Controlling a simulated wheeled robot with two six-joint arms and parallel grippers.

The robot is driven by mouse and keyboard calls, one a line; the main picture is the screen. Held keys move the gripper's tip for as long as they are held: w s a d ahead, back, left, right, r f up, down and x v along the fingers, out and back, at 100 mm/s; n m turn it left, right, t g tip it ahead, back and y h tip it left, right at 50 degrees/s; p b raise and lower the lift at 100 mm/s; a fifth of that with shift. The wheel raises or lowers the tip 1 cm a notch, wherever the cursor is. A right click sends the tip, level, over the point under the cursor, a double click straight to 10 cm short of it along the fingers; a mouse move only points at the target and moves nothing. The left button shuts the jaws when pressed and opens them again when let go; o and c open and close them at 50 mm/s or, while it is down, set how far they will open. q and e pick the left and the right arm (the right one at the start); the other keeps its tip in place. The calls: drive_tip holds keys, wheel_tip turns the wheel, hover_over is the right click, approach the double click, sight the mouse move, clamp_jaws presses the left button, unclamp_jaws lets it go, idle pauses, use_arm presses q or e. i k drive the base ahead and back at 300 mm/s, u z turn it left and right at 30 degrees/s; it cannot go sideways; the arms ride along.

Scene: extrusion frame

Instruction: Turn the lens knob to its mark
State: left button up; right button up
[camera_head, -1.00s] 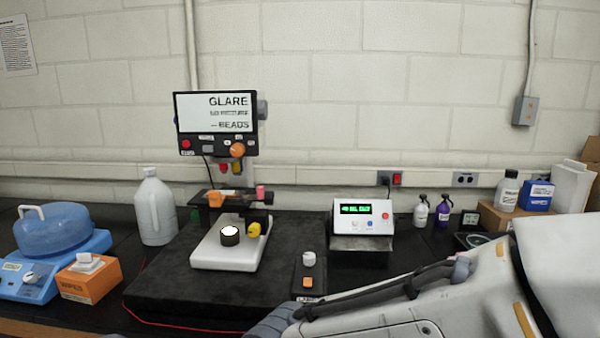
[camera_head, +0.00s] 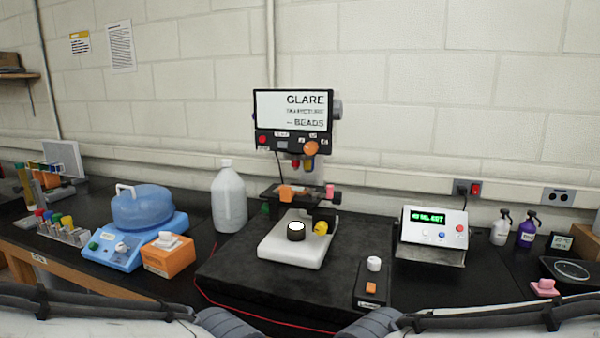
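A microscope-like stand has a white base (camera_head: 285,250) and a head screen (camera_head: 290,108) reading "GLARE" and "BEADS". An orange knob (camera_head: 311,148) sits at the right of the panel under the screen, and red and yellow lens-like parts (camera_head: 308,163) hang below. A yellow knob (camera_head: 320,228) is on the right of the stand, beside a black cylinder with a bright white top (camera_head: 296,231). No label shows which one is the lens knob, and its mark is too small to make out. My arms enter at the bottom left and right; their fingertips are out of the picture.
A control box (camera_head: 433,232) with a green display stands right of the dark platform (camera_head: 235,268). A small box with a white knob (camera_head: 374,263) is at the platform's front right. A white jug (camera_head: 229,197), orange box (camera_head: 168,255) and blue device (camera_head: 150,208) stand left.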

sight(311, 148)
drive_tip(key=u, duration=1.9)
drive_tip(key=i, duration=0.95)
drive_tip(key=z, duration=2.5)
